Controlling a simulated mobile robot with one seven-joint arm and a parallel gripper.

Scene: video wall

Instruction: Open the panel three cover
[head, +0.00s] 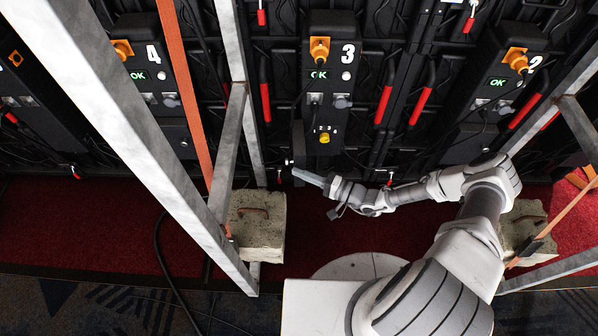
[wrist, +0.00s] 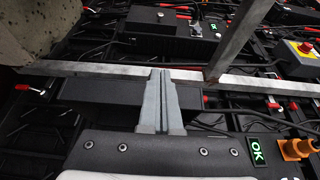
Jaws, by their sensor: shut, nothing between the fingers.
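Panel three (head: 345,85) is a black unit on the wall in the middle of the head view, with a white 3, an orange plug and a green OK display. On its lower part a yellow knob (head: 324,138) lies exposed. A dark flap (head: 299,145) stands out at the left of this part and looks like the cover, swung open. My gripper (head: 297,174) is shut and empty, pointing left near the flap's lower end. In the wrist view my fingers (wrist: 160,78) are together in front of a dark slab (wrist: 95,92), perhaps the cover; I cannot tell if they touch.
Panel four (head: 153,54) stands to the left and panel two (head: 535,62) to the right. Metal frame bars (head: 135,140) cross the left side, with a concrete block (head: 257,225) at their foot. Another concrete block (head: 520,226) is at right. Red carpet lies below the wall.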

